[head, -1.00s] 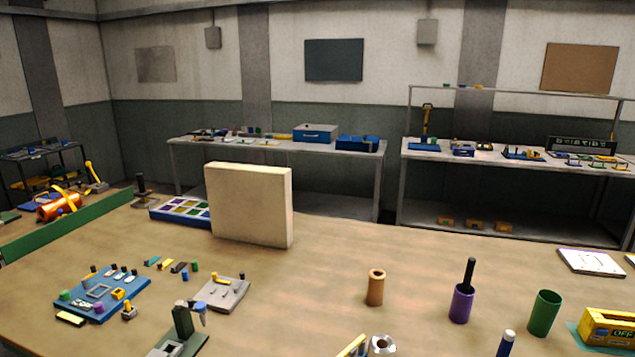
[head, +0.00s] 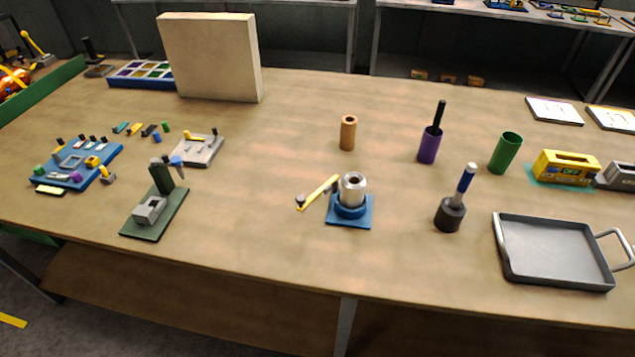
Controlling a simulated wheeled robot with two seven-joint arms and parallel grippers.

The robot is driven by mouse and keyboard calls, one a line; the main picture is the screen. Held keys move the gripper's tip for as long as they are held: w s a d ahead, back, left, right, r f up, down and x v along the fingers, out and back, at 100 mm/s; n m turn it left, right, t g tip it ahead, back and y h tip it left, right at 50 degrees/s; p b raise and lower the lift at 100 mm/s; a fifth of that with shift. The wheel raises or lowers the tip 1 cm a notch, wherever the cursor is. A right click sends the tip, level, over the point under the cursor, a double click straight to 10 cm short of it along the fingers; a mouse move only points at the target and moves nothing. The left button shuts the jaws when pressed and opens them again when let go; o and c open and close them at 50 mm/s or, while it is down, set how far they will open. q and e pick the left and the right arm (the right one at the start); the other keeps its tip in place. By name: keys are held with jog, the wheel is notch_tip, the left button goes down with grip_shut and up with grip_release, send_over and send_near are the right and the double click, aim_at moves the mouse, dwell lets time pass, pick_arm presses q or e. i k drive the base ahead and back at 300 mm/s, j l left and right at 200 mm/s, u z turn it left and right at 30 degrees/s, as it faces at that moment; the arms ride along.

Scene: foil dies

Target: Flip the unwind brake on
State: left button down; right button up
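Nothing in the head view is labelled as the unwind brake. The roll stands upright in a blue ring on a blue square base (head: 350,212), near the middle of the table. The lever's right end is close to the roll; I cannot tell whether they touch. A yellow box (head: 566,168) with a green "OFF" marking stands at the right. Neither of my grippers is in view.
A dark green press-like fixture (head: 157,207) stands left of the roll. A dark holder with a blue-handled tool (head: 451,210) and a grey tray (head: 555,252) are to its right. A tall beige block (head: 212,58) stands behind. The table (head: 260,240) is clear between fixture and roll.

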aim_at(300, 200)
jog(key=j+z, duration=0.1)
jog(key=j, duration=1.85)
jog(key=k, duration=0.05)
